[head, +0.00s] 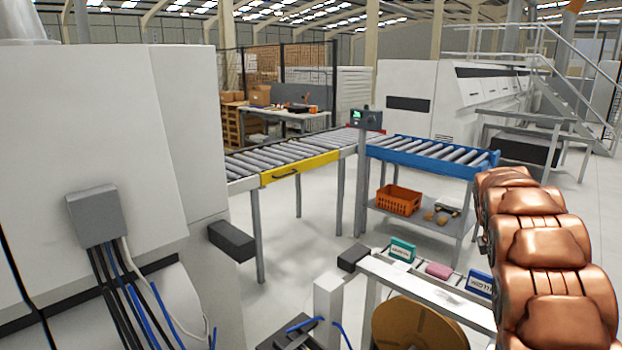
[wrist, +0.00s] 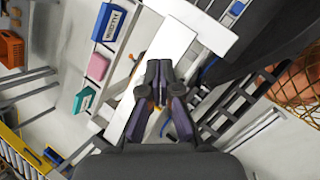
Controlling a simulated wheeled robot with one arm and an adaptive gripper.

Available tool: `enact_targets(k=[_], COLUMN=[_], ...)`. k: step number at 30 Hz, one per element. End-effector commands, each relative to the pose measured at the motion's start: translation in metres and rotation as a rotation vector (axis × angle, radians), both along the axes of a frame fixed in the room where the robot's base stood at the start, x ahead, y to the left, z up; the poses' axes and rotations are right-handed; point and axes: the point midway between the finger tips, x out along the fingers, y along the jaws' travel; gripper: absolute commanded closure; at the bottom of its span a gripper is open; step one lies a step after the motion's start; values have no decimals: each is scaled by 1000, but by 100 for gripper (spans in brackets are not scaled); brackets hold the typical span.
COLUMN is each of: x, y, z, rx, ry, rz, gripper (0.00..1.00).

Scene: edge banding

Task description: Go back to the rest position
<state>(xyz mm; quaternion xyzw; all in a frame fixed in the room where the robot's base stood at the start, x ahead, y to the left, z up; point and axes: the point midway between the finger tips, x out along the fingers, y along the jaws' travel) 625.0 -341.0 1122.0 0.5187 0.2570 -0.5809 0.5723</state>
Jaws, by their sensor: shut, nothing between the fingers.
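My gripper (wrist: 158,75) shows in the wrist view with its two dark fingers together at the tips and nothing held between them. It appears above the narrow white stand and rail, and I cannot tell the exact height. My copper-coloured arm rises along the right side of the head view. My gripper is outside the head view.
A green box (head: 403,250), a pink block (head: 438,270) and a blue box (head: 480,283) sit on the rail, near a brown disc (head: 415,325). Behind are a blue-framed roller conveyor (head: 430,152) and an orange crate (head: 399,200). A white machine (head: 100,140) fills the left.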

Motion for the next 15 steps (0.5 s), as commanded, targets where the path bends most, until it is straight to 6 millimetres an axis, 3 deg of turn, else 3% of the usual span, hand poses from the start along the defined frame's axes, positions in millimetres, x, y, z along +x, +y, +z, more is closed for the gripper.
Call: enact_targets(k=[15], x=[-89], y=[108], z=[23], rx=[167], ry=[-60], rz=[-360], gripper=[100])
